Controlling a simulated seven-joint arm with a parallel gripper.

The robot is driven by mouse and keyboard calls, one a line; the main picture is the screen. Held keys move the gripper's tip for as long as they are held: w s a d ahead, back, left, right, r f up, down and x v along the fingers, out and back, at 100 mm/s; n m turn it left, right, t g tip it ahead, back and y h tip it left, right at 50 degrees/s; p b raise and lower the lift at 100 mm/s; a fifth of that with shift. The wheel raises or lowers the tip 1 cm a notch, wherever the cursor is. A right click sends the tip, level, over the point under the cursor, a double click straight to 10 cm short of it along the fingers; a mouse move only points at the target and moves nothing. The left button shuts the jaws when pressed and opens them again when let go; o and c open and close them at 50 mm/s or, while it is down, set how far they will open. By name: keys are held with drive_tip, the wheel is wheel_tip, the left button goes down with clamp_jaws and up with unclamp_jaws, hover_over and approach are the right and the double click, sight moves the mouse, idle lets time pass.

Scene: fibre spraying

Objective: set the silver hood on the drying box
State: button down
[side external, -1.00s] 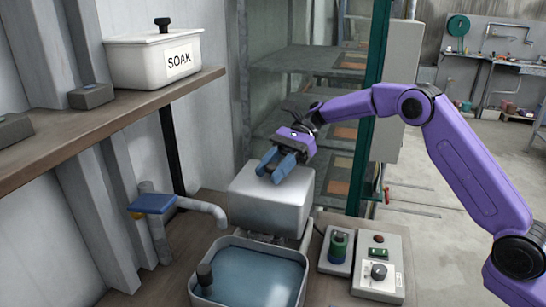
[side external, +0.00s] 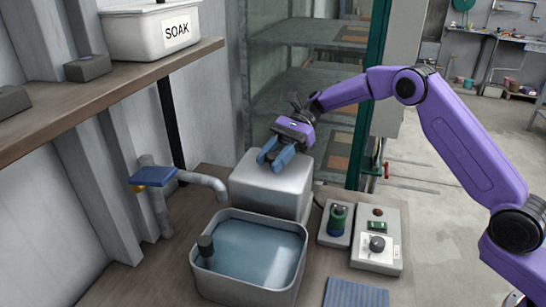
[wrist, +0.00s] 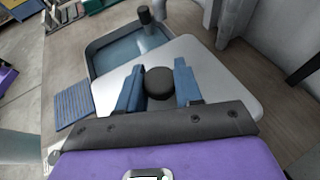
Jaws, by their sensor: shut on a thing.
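The silver hood (side external: 270,190) is a pale grey metal box with a flat top, behind the water basin in the side external view. It looks level. In the wrist view its top (wrist: 205,75) shows with a round black knob (wrist: 159,83) between the two blue fingers. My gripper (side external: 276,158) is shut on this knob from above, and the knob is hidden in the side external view. The drying box is not clearly visible; the hood and basin cover that area. I cannot tell whether the hood rests fully on it.
The basin (side external: 247,283) of water stands just in front of the hood. Two control boxes (side external: 375,255) are to its right, and a blue ribbed pad (side external: 355,292) is in front. A blue-topped pipe (side external: 153,176) stands left. A shelf (side external: 100,105) carries a SOAK tub (side external: 150,35).

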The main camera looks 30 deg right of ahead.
drive_tip(key=shift+f, duration=0.6)
drive_tip(key=c, duration=0.7)
unclamp_jaws()
drive_tip(key=shift+o, duration=0.2)
drive_tip(key=v, duration=1.2)
